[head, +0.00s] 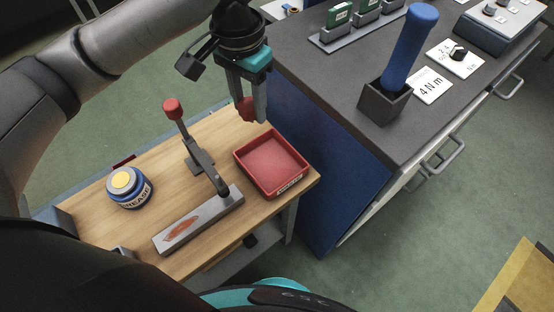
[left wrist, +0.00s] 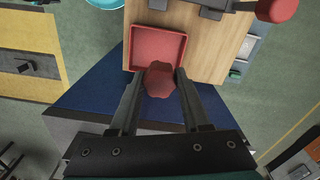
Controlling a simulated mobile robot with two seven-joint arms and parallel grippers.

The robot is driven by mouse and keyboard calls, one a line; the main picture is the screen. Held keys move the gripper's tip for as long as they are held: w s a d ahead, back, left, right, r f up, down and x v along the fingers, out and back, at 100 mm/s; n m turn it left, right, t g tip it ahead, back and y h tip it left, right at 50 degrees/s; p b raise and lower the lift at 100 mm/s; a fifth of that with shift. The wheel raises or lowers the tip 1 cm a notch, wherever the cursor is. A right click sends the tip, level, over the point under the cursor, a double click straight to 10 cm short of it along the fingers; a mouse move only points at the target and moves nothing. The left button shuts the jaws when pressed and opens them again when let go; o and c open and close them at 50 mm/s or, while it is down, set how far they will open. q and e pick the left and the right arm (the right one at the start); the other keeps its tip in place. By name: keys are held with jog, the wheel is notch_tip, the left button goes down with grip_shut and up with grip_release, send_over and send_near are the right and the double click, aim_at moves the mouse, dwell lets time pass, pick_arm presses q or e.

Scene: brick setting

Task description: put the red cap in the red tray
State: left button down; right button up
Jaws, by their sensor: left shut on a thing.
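My left gripper (head: 247,103) is shut on the red cap (head: 246,110) and holds it in the air above the back edge of the red tray. The red cap also shows between the fingers in the left wrist view (left wrist: 159,80), overlapping the near side of the tray there. The red tray (head: 273,189) is a shallow square tray with a label on its front; it is empty and sits at the right end of the wooden bench. It also shows in the left wrist view (left wrist: 134,49). My right gripper is not in view.
On the wooden bench (head: 100,214) stand a toggle clamp with a red knob (head: 173,109), a grey plate (head: 199,219) and a blue grease jar (head: 129,187). A dark-topped blue cabinet (head: 330,120) with a blue-handled tool (head: 408,48) stands close at the right.

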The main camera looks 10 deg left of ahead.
pick_arm(q)
jog(key=w+d+f+m, duration=0.1)
jog(key=f+m, duration=0.1)
jog(key=f, duration=0.5)
jog(key=d+f+m+b, duration=0.1)
jog(key=f+m, duration=0.1)
jog(key=f, duration=0.5)
jog(key=w+f+m+b, duration=0.1)
jog(key=f+m, duration=0.1)
jog(key=f, duration=0.4)
jog(key=shift+w+d+f, duration=0.3)
jog(key=shift+d+f, duration=0.1)
jog(key=shift+f, duration=0.2)
jog(key=shift+c, duration=1.8)
grip_release()
notch_tip(320, 180, up, 12)
jog(key=p, duration=0.3)
jog(key=shift+r, duration=0.25)
